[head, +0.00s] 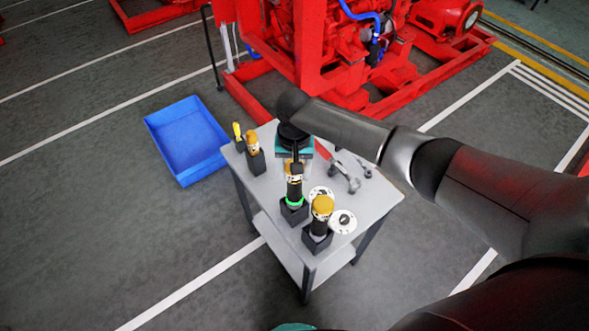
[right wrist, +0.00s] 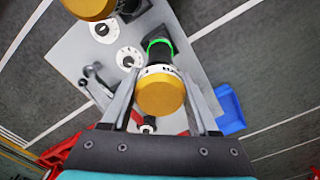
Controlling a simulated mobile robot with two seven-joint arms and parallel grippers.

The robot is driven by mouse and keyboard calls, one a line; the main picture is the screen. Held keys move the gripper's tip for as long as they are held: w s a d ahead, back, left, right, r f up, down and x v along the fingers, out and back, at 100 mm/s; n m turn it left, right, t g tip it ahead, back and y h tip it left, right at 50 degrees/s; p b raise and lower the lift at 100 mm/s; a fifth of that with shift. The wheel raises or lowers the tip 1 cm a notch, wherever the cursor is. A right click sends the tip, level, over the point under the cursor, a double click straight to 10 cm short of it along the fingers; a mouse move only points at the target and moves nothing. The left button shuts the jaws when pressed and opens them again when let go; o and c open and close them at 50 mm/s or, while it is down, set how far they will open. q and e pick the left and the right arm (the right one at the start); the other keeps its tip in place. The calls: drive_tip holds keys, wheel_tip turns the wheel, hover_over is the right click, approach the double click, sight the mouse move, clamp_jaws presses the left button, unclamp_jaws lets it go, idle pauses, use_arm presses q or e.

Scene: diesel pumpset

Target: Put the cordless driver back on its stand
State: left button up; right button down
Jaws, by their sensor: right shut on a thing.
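A cordless driver (head: 294,188) with a yellow-orange cap and black body stands upright, with a glowing green ring near its lower end. Its dark block stand (head: 293,212) is directly below it on the grey table. In the head view the driver's lower end meets the stand; I cannot tell how deep it sits. My right gripper (head: 295,167) is above the table, shut on the driver's upper part. In the right wrist view the driver's orange cap (right wrist: 161,95) shows between the two fingers (right wrist: 160,80). My left gripper is not in view.
Another yellow-capped driver (head: 322,207) stands close on the right, and one (head: 253,146) at the left. Two white discs (head: 342,222) and a grey tool (head: 345,177) lie on the table (head: 275,215). A blue bin (head: 186,138) and red pumpset (head: 317,45) stand beyond.

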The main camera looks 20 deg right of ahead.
drive_tip(key=shift+r, duration=0.1)
drive_tip(key=shift+f+b, duration=0.55)
drive_tip(key=shift+f, duration=0.55)
idle(0.5)
drive_tip(key=c, duration=0.5)
unclamp_jaws()
drive_tip(key=o, duration=0.4)
drive_tip(key=shift+o, duration=0.2)
wheel_tip(320, 180, up, 15)
drive_tip(key=shift+r+p, duration=0.15)
drive_tip(key=shift+p, duration=0.3)
